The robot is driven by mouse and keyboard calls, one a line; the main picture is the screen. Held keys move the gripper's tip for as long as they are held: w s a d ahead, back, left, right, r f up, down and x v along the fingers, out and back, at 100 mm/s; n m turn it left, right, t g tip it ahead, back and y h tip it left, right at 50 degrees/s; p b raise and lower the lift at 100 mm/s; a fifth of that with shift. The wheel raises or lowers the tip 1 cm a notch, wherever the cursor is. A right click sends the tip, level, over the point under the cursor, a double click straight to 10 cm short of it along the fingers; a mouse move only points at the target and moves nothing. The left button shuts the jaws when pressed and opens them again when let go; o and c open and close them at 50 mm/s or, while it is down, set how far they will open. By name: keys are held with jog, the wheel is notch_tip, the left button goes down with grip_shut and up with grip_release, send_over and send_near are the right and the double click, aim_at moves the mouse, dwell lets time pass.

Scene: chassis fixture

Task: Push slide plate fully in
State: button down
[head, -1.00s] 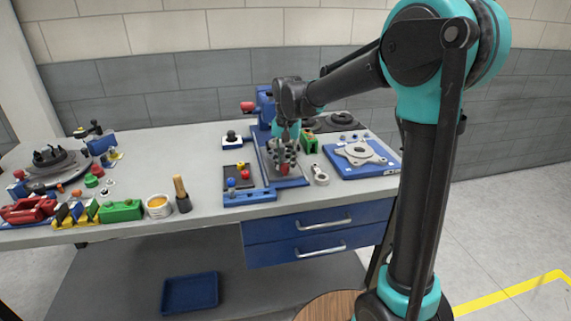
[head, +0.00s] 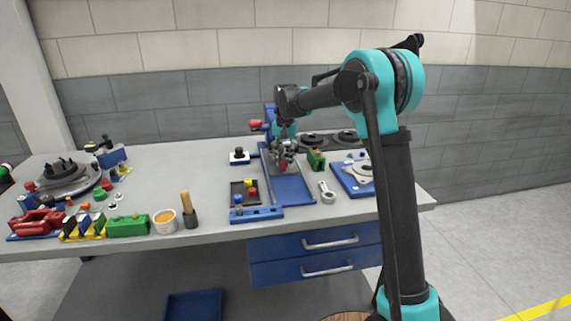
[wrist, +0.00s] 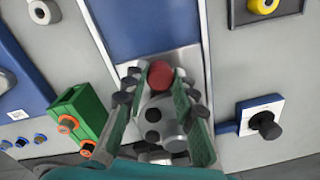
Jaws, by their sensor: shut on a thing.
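The slide plate (wrist: 188,60) is a silver plate lying in the channel of a long blue fixture (head: 293,190). A round red knob (wrist: 160,74) stands on the plate. My gripper (head: 283,155) is over the rear half of the fixture, pointing down. In the wrist view my gripper (wrist: 159,95) has its green-lined fingers on either side of the red knob, closed on it. Grey gripper parts hide much of the plate. The blue channel in front of my gripper lies bare.
A green block (head: 316,159) and a metal link (head: 326,192) stand close right of the fixture. A black-knobbed switch box (head: 239,157) and a dark tray with coloured knobs (head: 244,192) are on its left. A blue plate with a grey flange (head: 352,178) lies farther right.

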jog(key=shift+w, duration=0.25)
jog(key=c, duration=1.2)
grip_release()
notch_tip(320, 180, up, 12)
jog(key=shift+s+d, duration=0.1)
